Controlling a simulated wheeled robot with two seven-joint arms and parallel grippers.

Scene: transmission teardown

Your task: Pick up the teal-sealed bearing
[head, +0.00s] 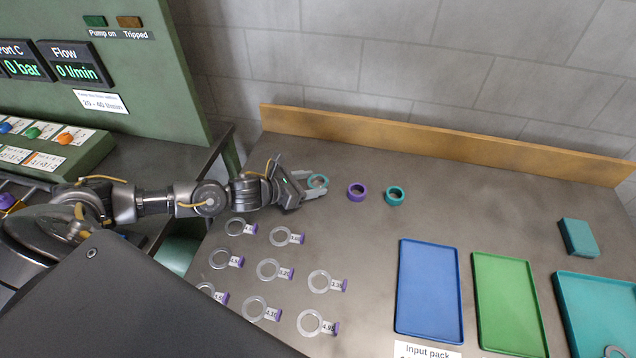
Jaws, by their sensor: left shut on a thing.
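My left gripper (316,186) reaches in from the left over the steel bench. It is shut on a small ring-shaped teal-sealed bearing (318,180), which shows between its fingers. A purple-sealed bearing (357,192) lies on the bench just right of the gripper, apart from it. Another teal ring-shaped part (395,196) lies to the right of the purple one. Whether the held bearing touches the bench cannot be told. My right gripper is not in view.
Several labelled clear rings (268,270) lie in rows in front of my left arm. A blue tray (430,290), a green tray (508,304) and a teal tray (575,325) lie at the right. A teal block (578,238) sits behind them. A wooden ledge (430,140) edges the back.

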